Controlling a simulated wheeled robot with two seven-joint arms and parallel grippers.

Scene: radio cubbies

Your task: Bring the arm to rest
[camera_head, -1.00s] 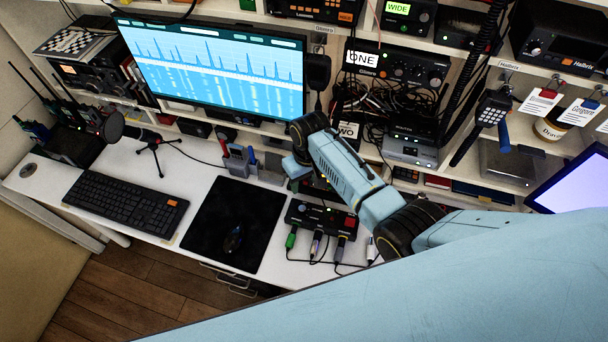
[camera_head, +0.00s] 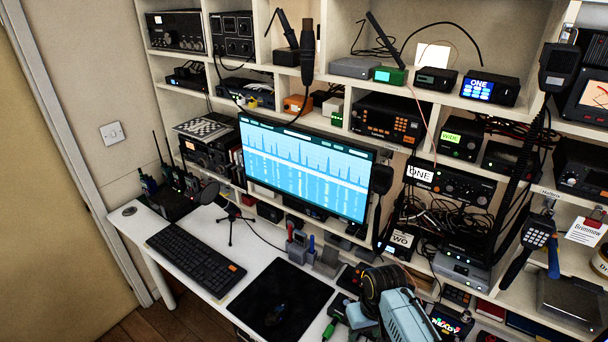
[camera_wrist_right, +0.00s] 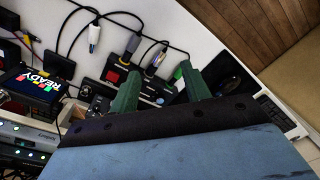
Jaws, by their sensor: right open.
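My right arm (camera_head: 398,312) comes in at the bottom of the head view, light blue with a dark joint, over the front right of the white desk (camera_head: 255,262). Its fingertips cannot be made out there. In the right wrist view the two green fingers of my right gripper (camera_wrist_right: 160,85) stand apart with nothing held between them. They point over the desk, near a dark box with a red button (camera_wrist_right: 113,76) and several cable plugs (camera_wrist_right: 132,44). How far the fingers are above these cannot be told. My left gripper is not in view.
A black mat (camera_head: 275,298) and a keyboard (camera_head: 196,257) lie on the desk. A microphone on a tripod (camera_head: 229,226), a monitor (camera_head: 305,168) and a small "READY" screen (camera_head: 450,322) stand nearby. Shelves of radios (camera_head: 390,119) rise behind. Free desk is at left.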

